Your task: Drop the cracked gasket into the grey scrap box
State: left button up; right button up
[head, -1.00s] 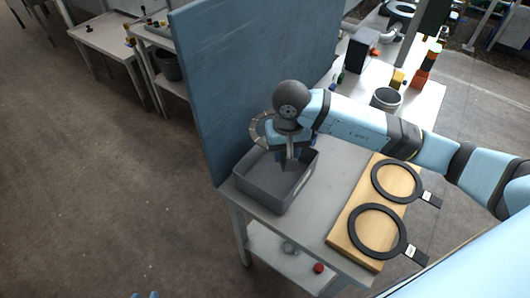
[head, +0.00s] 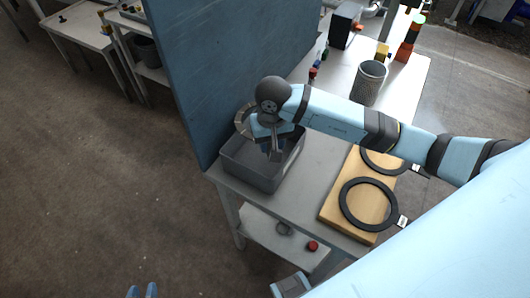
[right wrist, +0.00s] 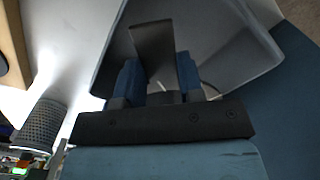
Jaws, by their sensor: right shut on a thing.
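The grey scrap box (head: 262,175) stands at the near left end of the grey table, against the blue panel. My right gripper (head: 276,152) points down over it, shut on a flat grey piece, taken as the cracked gasket. In the right wrist view, its dark tab (right wrist: 153,48) sticks out from between the blue fingers over the box (right wrist: 225,65). A grey ring (head: 242,121) shows behind my right wrist; its join to the tab and any crack are hidden.
A wooden board (head: 335,208) right of the box carries two black rings with white tags, the near one (head: 344,207) clearer. A mesh cup (head: 369,85) stands further back. The tall blue panel (head: 240,60) borders the box's left. A red item (head: 312,246) lies on the lower shelf.

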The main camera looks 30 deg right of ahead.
jog(key=o, duration=1)
jog(key=shift+r, duration=0.15)
notch_tip(320, 180, up, 14)
jog(key=b, duration=0.1)
jog(key=shift+f, duration=0.2)
